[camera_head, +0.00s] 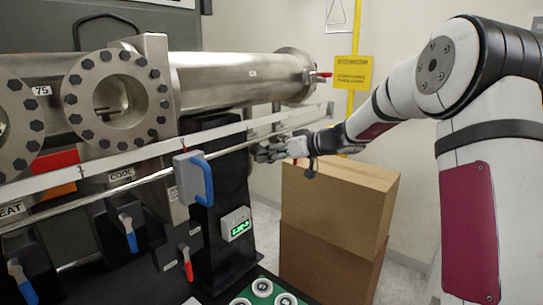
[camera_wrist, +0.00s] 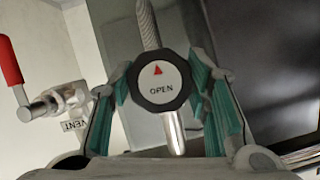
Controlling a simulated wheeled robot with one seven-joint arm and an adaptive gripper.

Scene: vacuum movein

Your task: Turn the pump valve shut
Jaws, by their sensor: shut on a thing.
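The pump valve (camera_wrist: 160,82) shows in the wrist view as a round dark knob with a white face, marked OPEN under a red arrow that points up. It sits on a metal pipe. My gripper (camera_wrist: 163,98) is shut on the knob, with one teal finger pad on each side of it. In the head view my gripper (camera_head: 268,151) reaches left to the area behind the black upright and the metal rails. The knob cannot be made out in that view.
A red-handled valve (camera_wrist: 12,75) beside a VENT label stands left of the knob. Two stacked cardboard boxes (camera_head: 335,200) stand below my forearm. A large steel chamber tube (camera_head: 240,78) and a long metal rail (camera_head: 130,157) lie left of my gripper. A blue handle (camera_head: 203,180) stands nearer.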

